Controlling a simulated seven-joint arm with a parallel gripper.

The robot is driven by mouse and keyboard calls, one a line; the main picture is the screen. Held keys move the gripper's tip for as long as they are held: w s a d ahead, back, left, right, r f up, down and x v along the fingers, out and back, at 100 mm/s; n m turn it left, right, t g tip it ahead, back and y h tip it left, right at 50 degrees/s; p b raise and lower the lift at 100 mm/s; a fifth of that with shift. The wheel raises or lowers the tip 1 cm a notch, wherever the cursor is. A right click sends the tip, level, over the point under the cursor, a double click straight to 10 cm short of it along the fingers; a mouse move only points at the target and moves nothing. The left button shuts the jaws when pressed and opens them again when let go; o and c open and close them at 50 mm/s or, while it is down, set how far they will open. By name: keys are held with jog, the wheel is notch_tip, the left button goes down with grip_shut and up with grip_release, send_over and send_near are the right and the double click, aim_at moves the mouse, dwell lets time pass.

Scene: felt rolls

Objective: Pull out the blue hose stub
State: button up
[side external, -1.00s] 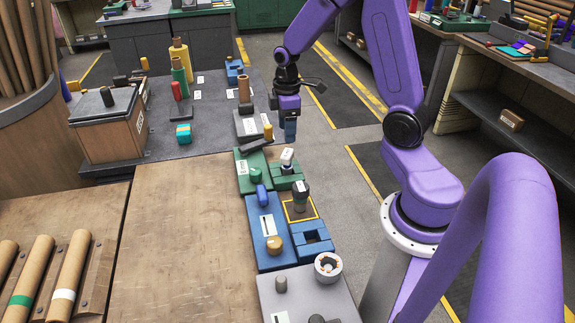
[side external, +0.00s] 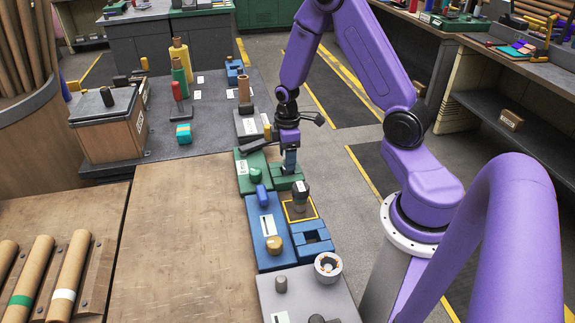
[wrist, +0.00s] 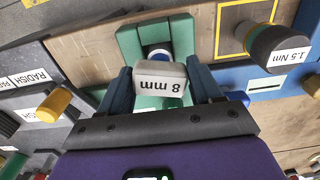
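A pale block marked "8 mm" (wrist: 160,78) tops a stub with a blue and white collar (wrist: 158,53), standing in a slotted green block (wrist: 130,45). I take this as the blue hose stub; its lower part is hidden. In the side view the green block (side external: 288,184) shows under my gripper (side external: 290,168), which hides the stub. In the wrist view my gripper (wrist: 158,68) has its two dark blue fingers on either side of the marked block. They look open, with little gap; I see no clear grip.
A blue rounded peg (side external: 262,196) lies on the blue panel (side external: 262,225), nearer the camera. A dark-capped "1.5 Nm" knob (side external: 300,195) stands beside the green block. A yellow peg (wrist: 54,104) is at the left in the wrist view.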

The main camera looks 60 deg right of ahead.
jog(key=shift+w, duration=0.1)
grip_shut()
jog(key=shift+r, duration=1.05)
dwell(0.6)
jog(key=shift+r, duration=3.2)
